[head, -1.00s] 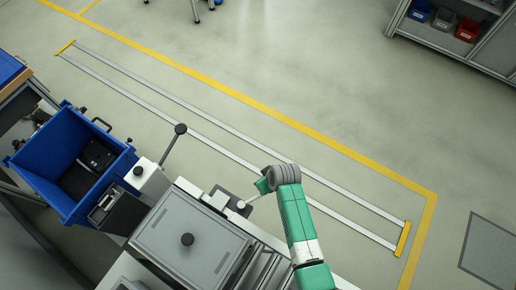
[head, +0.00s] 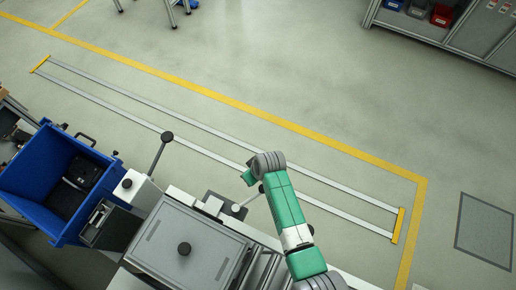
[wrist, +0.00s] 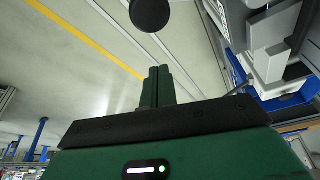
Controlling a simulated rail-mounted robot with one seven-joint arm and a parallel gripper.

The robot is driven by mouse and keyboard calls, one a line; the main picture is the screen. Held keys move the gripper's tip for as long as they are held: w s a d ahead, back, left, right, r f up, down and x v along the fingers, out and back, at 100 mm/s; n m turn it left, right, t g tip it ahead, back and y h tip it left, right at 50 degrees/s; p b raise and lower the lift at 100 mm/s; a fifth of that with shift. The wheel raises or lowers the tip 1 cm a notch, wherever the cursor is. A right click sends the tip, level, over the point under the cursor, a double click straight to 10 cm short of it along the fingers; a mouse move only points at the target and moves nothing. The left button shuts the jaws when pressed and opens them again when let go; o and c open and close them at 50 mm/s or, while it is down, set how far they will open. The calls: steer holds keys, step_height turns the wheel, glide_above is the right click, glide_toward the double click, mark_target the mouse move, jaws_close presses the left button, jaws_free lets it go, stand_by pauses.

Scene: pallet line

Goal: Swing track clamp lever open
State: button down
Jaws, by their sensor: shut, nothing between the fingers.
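The track clamp lever is a thin light rod (head: 249,199) with a dark knob (head: 262,188). It rises from a pale pivot (head: 236,207) on a dark plate at the edge of the bench, and leans right in the head view. My gripper (head: 249,176) is just above and left of that knob in the head view; I cannot tell whether they touch. In the wrist view the two green fingers (wrist: 157,88) are pressed together and empty. A round black knob (wrist: 150,14) shows just beyond their tips, apparently the lever's; its rod is hardly visible there.
A second, taller lever with a black knob (head: 167,136) stands to the left on a white block. A blue bin (head: 28,180) is at far left. A grey lidded box (head: 215,245) sits in front. The floor behind the bench is clear.

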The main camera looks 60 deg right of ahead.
steer(key=p+v, duration=0.1)
steer(key=v, duration=0.9)
steer(key=shift+a+p, duration=0.2)
steer(key=shift+p, duration=0.2)
